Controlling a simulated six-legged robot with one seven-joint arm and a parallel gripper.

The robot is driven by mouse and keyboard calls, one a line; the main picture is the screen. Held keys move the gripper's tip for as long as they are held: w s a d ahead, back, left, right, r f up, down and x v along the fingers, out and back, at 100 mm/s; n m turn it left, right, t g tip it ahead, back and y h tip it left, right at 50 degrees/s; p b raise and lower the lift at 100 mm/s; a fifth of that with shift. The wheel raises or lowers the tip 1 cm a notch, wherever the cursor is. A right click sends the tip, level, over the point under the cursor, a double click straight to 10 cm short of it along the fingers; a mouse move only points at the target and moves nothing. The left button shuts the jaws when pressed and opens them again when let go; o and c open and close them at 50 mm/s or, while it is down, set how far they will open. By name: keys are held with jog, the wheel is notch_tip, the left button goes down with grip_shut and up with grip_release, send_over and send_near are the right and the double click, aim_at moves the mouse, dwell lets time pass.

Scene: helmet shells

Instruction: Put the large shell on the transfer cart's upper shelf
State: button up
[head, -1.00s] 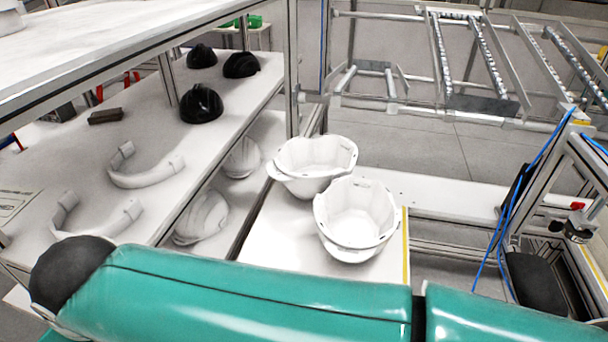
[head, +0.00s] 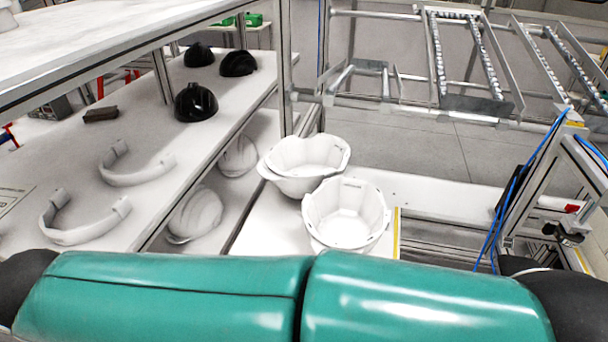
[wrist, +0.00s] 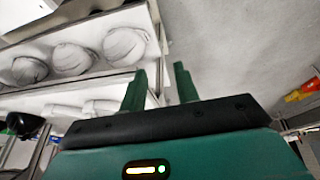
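Two white upturned helmet shells stand close together in the head view, a rear one (head: 303,160) and a front one (head: 345,215). The front one slightly overlaps the rear one in the picture; I cannot tell which is the large shell. They are on a low white surface (head: 270,225) with a yellow right edge. I cannot tell whether this is the transfer cart. My gripper (wrist: 161,82) shows in the wrist view with two green fingers apart and nothing between them. It is hidden in the head view, where only my green arm crosses the bottom.
A shelf unit at left holds black shells (head: 195,103) and curved white parts (head: 85,220) on one level (head: 140,205), white shells (head: 197,213) below. Metal roller rails (head: 437,60) stand behind. A metal frame with blue cables (head: 510,195) is at right. Grey floor shows between.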

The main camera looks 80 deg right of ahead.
jog(key=s+d+f+m+g+h, duration=0.1)
jog(key=d+f+m+g+h, duration=0.2)
jog(key=d, duration=0.7)
jog(key=n+g+h, duration=0.1)
jog(key=g+h, duration=0.5)
jog(key=h, duration=0.7)
send_near(260, 174)
jog(key=x, duration=1.1)
jog(key=shift+w+f, duration=0.15)
grip_shut()
